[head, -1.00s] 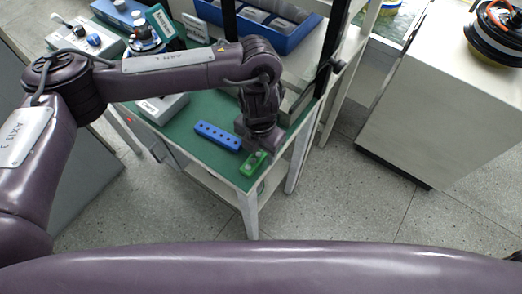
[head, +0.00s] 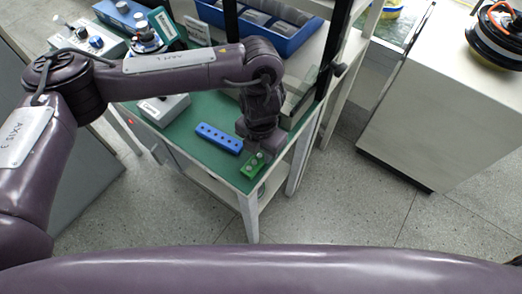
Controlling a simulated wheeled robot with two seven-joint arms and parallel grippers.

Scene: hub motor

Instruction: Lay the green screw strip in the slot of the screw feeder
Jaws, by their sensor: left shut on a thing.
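The green screw strip (head: 252,166) is at the front right corner of the green-topped workbench (head: 206,160). My left gripper (head: 259,155) points down at the strip and is shut on it. The gripper and wrist hide part of the strip, and I cannot tell whether it still touches the bench. A pale grey box (head: 165,106) stands on the bench to the left; it may be the screw feeder, but its slot cannot be made out. My right gripper is not in view.
A blue strip with holes (head: 218,138) lies left of my left gripper. A blue bin (head: 262,30), a black post (head: 230,20) and control boxes (head: 88,42) stand at the back. A white cabinet (head: 425,120) stands to the right across open floor.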

